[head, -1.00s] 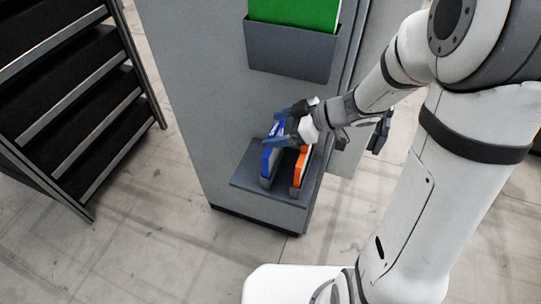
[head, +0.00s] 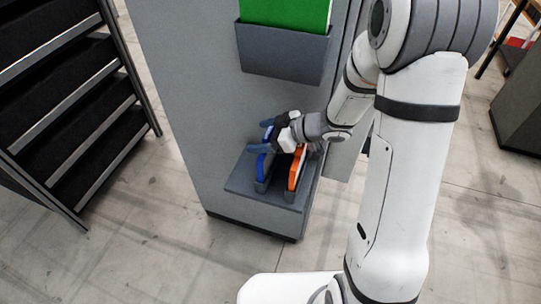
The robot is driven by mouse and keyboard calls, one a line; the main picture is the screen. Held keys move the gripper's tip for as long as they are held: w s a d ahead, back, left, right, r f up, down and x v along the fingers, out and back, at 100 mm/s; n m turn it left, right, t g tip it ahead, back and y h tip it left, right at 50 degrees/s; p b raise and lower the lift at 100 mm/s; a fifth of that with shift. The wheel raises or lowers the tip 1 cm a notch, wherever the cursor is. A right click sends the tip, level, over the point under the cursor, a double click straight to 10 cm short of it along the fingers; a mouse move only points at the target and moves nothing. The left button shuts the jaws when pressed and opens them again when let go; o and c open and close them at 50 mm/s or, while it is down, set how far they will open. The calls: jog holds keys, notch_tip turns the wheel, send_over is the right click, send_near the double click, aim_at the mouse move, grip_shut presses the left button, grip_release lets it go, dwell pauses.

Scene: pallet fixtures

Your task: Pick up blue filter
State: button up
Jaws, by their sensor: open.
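The blue filter (head: 262,169) stands upright in a grey holder on a low grey shelf (head: 240,187) at the side of a grey cabinet. An orange filter (head: 296,170) stands upright just to its right. My gripper (head: 262,140) is at the top of the blue filter, with its fingers spread around the filter's upper edge. The gripper is open. It hides part of the tops of both filters, and I cannot tell whether a finger touches the blue one.
A grey bin (head: 282,54) with a green item (head: 285,14) is fixed to the cabinet (head: 185,110) above the shelf. A dark rack (head: 70,110) stands at the left. The floor (head: 140,240) in front is clear.

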jog(key=shift+c, duration=0.6)
jog(key=c, duration=1.2)
